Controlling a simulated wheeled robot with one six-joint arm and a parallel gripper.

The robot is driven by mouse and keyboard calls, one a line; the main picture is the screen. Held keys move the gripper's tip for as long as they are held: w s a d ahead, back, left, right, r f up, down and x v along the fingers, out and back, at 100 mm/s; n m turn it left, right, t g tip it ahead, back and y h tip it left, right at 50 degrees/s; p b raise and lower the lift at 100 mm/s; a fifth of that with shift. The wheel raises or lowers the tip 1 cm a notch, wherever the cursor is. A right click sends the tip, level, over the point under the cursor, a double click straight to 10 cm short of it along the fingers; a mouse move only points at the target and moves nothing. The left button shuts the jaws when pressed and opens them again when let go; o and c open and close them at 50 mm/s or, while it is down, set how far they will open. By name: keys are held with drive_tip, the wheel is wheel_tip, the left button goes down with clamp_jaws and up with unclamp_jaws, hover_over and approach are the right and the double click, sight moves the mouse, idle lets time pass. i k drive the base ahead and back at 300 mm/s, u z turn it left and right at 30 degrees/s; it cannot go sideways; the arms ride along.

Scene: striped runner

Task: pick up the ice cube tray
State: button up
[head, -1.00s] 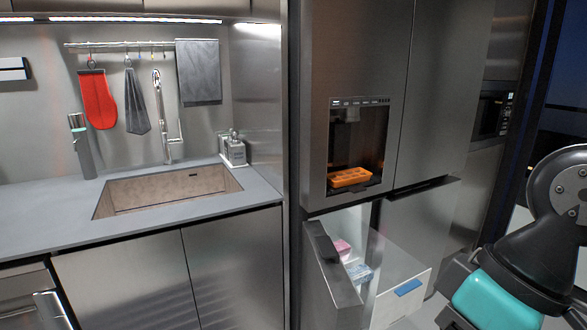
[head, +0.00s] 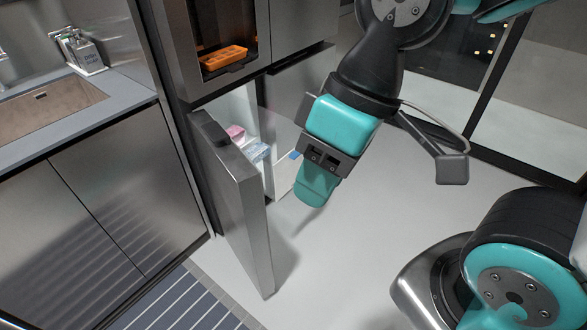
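The orange ice cube tray (head: 223,57) sits in the dark dispenser niche (head: 250,35) of the steel fridge at the upper left of the head view. Its top with the compartments shows. My gripper (head: 314,188) hangs below and to the right of the tray, in front of the fridge and apart from the tray. It points down towards the floor. I see its teal fingers nearly edge-on, so the gap between them is hidden.
The lower fridge door (head: 240,195) stands open towards me, with pink (head: 235,132) and blue packages (head: 256,151) inside. A counter with a sink (head: 40,105) is at left. A striped runner (head: 180,302) lies at lower left. Bare floor (head: 350,250) is clear around my gripper.

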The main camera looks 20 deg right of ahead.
sight(211, 61)
drive_tip(key=k, duration=0.5)
drive_tip(key=z, duration=0.75)
drive_tip(key=i, duration=1.1)
drive_tip(key=u, duration=0.75)
drive_tip(key=i, duration=0.7)
drive_tip(key=u, duration=0.85)
